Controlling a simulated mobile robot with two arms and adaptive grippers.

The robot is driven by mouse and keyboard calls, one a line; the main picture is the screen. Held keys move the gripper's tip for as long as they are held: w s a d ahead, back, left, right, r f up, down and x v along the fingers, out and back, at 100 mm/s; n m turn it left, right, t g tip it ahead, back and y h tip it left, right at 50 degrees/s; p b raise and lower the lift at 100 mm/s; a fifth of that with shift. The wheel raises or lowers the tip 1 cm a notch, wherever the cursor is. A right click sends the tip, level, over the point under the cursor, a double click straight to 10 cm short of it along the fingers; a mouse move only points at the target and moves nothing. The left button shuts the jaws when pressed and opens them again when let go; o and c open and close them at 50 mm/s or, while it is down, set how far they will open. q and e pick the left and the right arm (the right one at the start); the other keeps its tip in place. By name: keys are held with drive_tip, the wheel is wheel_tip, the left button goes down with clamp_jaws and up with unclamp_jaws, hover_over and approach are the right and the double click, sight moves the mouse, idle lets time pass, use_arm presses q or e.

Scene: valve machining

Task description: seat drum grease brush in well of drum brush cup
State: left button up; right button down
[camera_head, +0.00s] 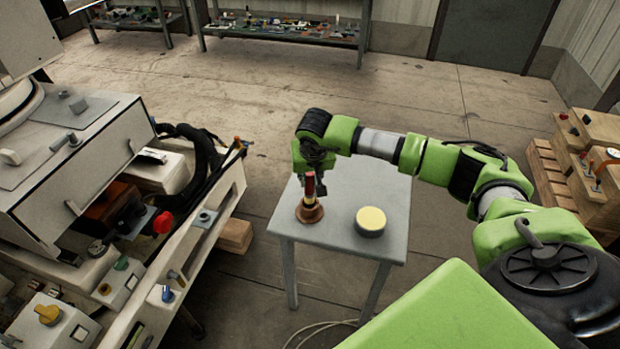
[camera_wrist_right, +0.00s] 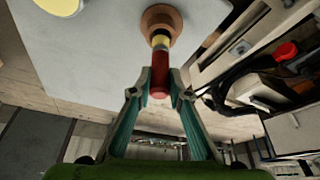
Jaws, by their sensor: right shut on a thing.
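The drum grease brush has a red handle (camera_head: 310,184) and a yellow band below it. My right gripper (camera_head: 318,176) is shut on this handle above the small table. In the right wrist view, the fingers (camera_wrist_right: 160,94) close on the red handle (camera_wrist_right: 159,74) from both sides. The brown, round drum brush cup (camera_head: 310,213) stands on the table directly below the brush. It also shows in the right wrist view (camera_wrist_right: 172,19). The brush's lower end meets the cup's middle in both views; how deep it sits is hidden. My left gripper is not in view.
A round tin with a yellow top (camera_head: 371,219) stands on the grey table (camera_head: 345,190) to the cup's right. A machine with a red knob (camera_head: 163,222) stands left of the table. A wooden pallet (camera_head: 550,175) with crates is at right. Open floor lies behind.

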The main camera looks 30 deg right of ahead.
sight(310, 189)
drive_tip(key=shift+f+b, duration=1.85)
drive_tip(key=shift+f, duration=0.4)
drive_tip(key=c, duration=1.8)
unclamp_jaws()
drive_tip(key=shift+r, duration=0.3)
drive_tip(key=v, duration=1.1)
drive_tip(key=shift+s+a+r, duration=0.1)
drive_tip(key=shift+s+r, duration=0.05)
drive_tip(key=shift+r, duration=0.05)
